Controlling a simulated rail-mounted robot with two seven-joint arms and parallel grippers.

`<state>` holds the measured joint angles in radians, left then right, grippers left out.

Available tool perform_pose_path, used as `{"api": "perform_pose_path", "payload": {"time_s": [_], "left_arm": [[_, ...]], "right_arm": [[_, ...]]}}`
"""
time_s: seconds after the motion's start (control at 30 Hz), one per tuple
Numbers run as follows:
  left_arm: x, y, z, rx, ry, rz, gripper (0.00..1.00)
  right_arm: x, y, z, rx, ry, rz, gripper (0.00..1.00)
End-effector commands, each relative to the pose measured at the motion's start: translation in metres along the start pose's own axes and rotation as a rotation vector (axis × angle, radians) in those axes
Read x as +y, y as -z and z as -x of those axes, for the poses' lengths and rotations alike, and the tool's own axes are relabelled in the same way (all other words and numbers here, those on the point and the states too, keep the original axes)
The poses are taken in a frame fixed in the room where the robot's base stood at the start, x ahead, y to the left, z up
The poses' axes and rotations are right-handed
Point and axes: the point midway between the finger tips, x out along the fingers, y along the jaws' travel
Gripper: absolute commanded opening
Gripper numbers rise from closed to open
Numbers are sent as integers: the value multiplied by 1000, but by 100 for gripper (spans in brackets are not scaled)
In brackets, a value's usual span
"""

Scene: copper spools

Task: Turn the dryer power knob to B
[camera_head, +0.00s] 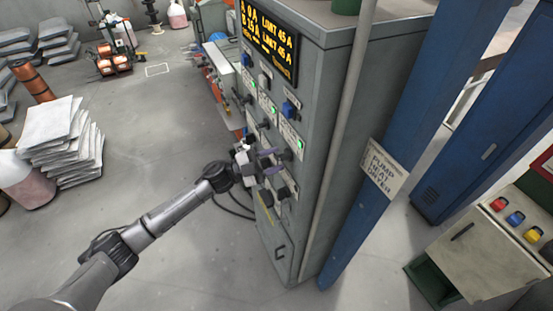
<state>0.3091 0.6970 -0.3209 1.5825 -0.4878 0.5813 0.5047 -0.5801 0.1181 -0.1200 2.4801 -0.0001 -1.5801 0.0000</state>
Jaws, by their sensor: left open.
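The grey control cabinet (310,100) stands in the middle of the camera_head view, with several knobs and small labels on its front panel. Dark knobs show at the gripper's height (286,155) and lower down (283,193). The labels are too small to read, so I cannot tell which knob is the dryer's. A sign (384,170) on the blue post seems to list pump, heat and dryer. My left gripper (268,161) is open in front of the lower panel, close to the dark knobs. I cannot tell whether it touches one. My right gripper is out of view.
A yellow-lit display (268,42) tops the panel, with blue knobs (290,108) and green lights below. The blue post (400,120) stands right of the cabinet. A bench with coloured buttons (516,218) is at right. Stacked pale sheets (62,140) lie left. The floor between is clear.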

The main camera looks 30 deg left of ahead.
Motion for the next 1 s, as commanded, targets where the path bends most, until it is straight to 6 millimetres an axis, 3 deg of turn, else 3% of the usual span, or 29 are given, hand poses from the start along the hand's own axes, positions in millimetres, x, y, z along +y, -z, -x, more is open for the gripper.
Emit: {"api": "perform_pose_path", "payload": {"time_s": [0.4,0.6,1.0], "left_arm": [[4,-2,81,-2,-3,-1,42],[2,-2,110,-2,-3,0,42],[0,0,129,1,-1,-2,42]], "right_arm": [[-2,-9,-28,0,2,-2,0],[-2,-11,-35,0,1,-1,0],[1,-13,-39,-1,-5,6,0]]}}
